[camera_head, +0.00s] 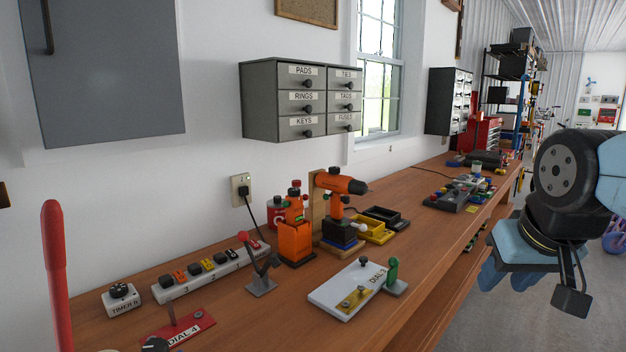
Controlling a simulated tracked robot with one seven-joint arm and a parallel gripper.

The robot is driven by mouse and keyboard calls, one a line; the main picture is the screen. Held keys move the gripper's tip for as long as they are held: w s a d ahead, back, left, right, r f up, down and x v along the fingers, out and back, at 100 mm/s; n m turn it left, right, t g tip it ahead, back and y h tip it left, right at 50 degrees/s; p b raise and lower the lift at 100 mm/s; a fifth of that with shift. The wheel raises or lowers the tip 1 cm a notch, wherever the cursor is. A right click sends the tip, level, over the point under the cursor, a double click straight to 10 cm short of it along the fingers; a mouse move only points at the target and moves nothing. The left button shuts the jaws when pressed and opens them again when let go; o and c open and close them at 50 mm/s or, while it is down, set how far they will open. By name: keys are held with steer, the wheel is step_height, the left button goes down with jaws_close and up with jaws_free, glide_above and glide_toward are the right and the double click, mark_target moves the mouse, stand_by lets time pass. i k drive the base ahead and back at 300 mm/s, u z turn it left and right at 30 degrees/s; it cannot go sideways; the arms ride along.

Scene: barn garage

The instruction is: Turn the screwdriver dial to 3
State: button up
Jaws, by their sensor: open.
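An orange power screwdriver (338,184) with a dark tip pointing right stands upright on a black base (341,234) with a blue foot, towards the back of the wooden bench. A dial on it is too small to make out, and its setting cannot be read. My gripper (532,284) is open and empty at the right of the view, out past the bench's front edge and well apart from the screwdriver. Part of the gripper is hidden behind my own wrist.
An orange block-shaped device (295,241) stands left of the screwdriver. A white DIAL 3 plate (340,297) with a green lever lies in front. Yellow and black trays (375,234) sit to the right. A power strip (210,272), red DIAL 4 plate (178,332) and timer (122,299) are left.

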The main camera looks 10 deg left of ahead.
mark_target(293, 192)
steer(key=u, duration=0.25)
steer(key=i, duration=0.9)
steer(key=u, duration=0.75)
